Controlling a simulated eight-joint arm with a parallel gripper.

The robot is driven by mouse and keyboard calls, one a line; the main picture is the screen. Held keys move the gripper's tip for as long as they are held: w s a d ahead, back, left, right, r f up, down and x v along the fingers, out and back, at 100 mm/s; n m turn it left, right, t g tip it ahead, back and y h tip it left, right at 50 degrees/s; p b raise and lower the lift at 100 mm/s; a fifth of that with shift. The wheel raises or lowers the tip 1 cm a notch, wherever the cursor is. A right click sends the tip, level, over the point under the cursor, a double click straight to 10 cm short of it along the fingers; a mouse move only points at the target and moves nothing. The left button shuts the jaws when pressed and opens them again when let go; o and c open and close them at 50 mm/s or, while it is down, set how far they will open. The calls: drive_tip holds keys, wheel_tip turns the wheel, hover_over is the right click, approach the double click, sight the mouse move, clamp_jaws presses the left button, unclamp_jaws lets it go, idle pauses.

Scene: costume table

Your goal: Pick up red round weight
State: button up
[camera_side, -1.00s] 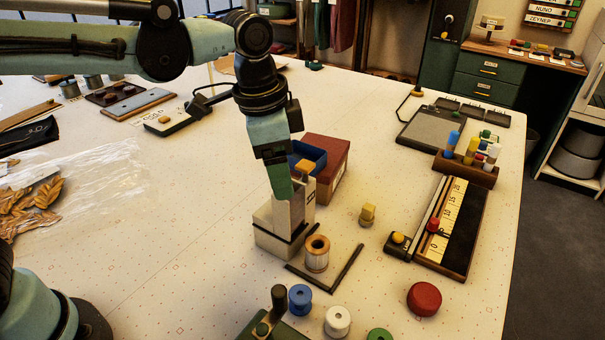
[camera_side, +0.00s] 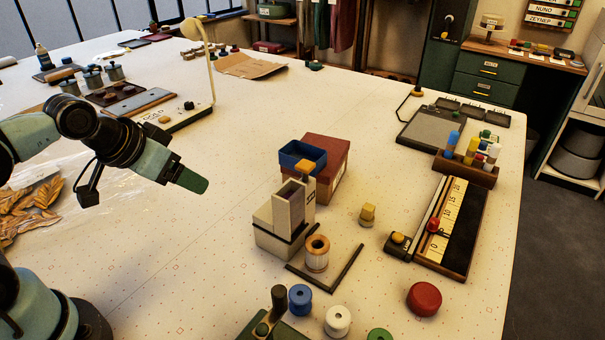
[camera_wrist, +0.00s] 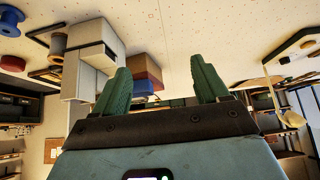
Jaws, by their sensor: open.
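The red round weight (camera_side: 424,299) sits on the table at the front right in the side view, right of the spools. In the wrist view a red round thing (camera_wrist: 12,63) shows at the left edge, likely the same weight. My gripper (camera_side: 196,184) is at the left of the side view, raised above the table and far from the weight. In the wrist view its two green fingers (camera_wrist: 165,84) stand apart with nothing between them.
A grey box-like stand (camera_side: 285,222), a red box (camera_side: 333,165) with a blue bin, and a wood spool (camera_side: 317,254) stand mid-table. Blue (camera_side: 300,298) and white (camera_side: 337,320) spools are left of the weight. A ruler board (camera_side: 455,230) lies behind it.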

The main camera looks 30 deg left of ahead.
drive_tip(key=shift+o, duration=1.2)
